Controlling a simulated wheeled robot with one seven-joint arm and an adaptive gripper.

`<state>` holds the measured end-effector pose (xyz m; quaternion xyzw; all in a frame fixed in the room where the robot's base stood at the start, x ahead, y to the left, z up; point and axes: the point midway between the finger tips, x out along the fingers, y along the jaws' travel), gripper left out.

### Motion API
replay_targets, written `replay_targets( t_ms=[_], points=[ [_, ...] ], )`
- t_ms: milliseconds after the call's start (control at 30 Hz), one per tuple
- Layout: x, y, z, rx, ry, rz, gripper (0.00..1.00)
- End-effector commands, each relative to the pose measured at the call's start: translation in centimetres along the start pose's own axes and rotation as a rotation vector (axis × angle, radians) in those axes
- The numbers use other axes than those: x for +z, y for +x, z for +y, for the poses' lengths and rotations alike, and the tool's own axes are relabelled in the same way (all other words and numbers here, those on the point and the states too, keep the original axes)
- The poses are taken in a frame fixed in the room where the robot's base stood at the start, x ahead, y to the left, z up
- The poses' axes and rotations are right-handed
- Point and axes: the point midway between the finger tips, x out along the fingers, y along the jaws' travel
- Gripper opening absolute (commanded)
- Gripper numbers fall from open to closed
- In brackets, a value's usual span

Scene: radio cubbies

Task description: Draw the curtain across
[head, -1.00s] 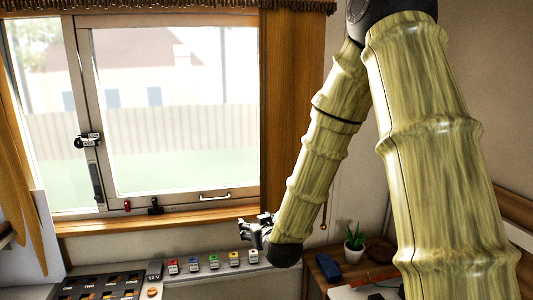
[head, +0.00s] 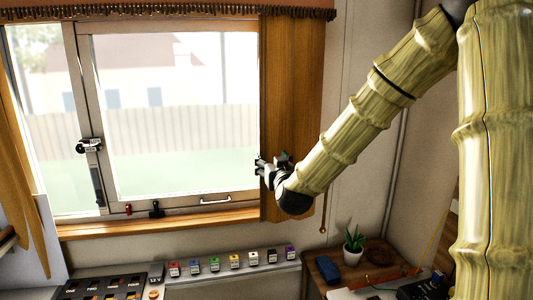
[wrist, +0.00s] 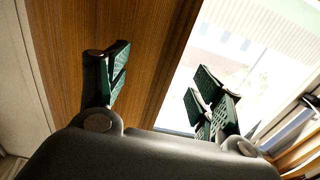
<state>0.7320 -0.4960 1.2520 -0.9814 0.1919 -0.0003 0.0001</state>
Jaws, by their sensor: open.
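The brown curtain (head: 292,75) hangs gathered at the right side of the window, and another brown curtain (head: 18,165) hangs at the far left. My gripper (head: 268,163) is at the right curtain's inner edge, low on the window. In the wrist view the curtain (wrist: 125,45) fills the middle-left, with its edge running between my fingers. My gripper (wrist: 160,90) is open, one finger over the curtain and the other over the glass. I cannot tell whether a finger touches the cloth. The arm hides part of the curtain's lower right.
The window (head: 180,110) has a sill (head: 165,222) with small items on it. Below, a ledge carries several coloured small boxes (head: 235,262). A plant (head: 354,240) and a blue object (head: 327,267) stand on a wooden table at right. A cord with a knob (head: 323,230) hangs beside the curtain.

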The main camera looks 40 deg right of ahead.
Motion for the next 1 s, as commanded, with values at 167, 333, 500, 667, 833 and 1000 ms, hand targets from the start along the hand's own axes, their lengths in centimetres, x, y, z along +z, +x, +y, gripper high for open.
replay_targets(
  t_ms=[167,333,500,667,833,1000],
  points=[
    [-0.2,2.8,0.0,0.0,0.001,-0.001,0.66],
    [-0.2,5.1,-0.1,0.0,0.0,0.0,0.66],
    [-0.1,6.5,0.0,0.0,0.0,-0.001,0.66],
    [0.1,7.0,0.0,0.0,0.0,-0.001,0.66],
    [0.1,7.0,0.0,0.0,0.0,-0.001,0.66],
    [0.1,7.0,0.0,0.0,0.0,-0.001,0.52]
  ],
)
